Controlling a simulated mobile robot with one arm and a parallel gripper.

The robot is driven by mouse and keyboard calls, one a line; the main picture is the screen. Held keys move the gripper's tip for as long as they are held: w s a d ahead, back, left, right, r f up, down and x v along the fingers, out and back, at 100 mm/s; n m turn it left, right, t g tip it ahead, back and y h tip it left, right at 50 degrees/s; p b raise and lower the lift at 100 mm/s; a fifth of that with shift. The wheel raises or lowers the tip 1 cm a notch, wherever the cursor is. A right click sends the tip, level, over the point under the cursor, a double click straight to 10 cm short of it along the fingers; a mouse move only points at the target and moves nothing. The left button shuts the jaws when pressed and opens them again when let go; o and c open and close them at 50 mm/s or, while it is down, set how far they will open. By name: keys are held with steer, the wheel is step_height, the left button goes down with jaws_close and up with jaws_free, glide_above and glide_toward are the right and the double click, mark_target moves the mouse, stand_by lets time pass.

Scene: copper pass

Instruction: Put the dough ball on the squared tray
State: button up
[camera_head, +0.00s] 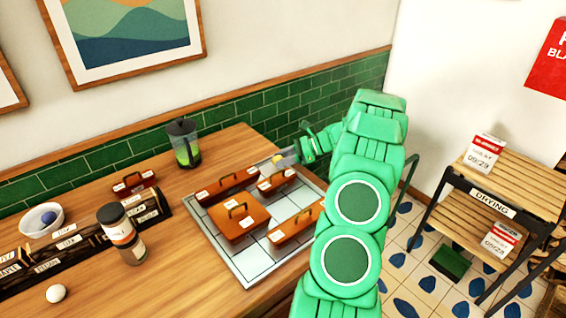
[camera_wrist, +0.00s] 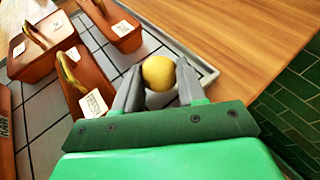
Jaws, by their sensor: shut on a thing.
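My gripper (camera_wrist: 157,88) is shut on a yellow ball, taken as the dough ball (camera_wrist: 158,72), which sits between its two grey fingers. In the head view my gripper (camera_head: 291,160) is at the far end of the squared tray, with a small part of the ball (camera_head: 277,159) showing. The squared tray (camera_head: 253,262) is a pale gridded plate on the wooden table; it also shows in the wrist view (camera_wrist: 42,98). The ball is over or beside the tray's far corner; whether it touches the tray I cannot tell.
Several orange-brown handled boxes, one near the middle (camera_head: 238,222), stand on the tray. A French press (camera_head: 184,143), a jar (camera_head: 121,240), a white bowl (camera_head: 42,221) with a blue ball and a white ball (camera_head: 56,293) are to the left. Bare tray squares lie between the boxes.

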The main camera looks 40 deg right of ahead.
steer(key=shift+f, duration=0.75)
steer(key=shift+f, duration=0.1)
steer(key=o, duration=0.8)
steer(key=shift+c, duration=0.2)
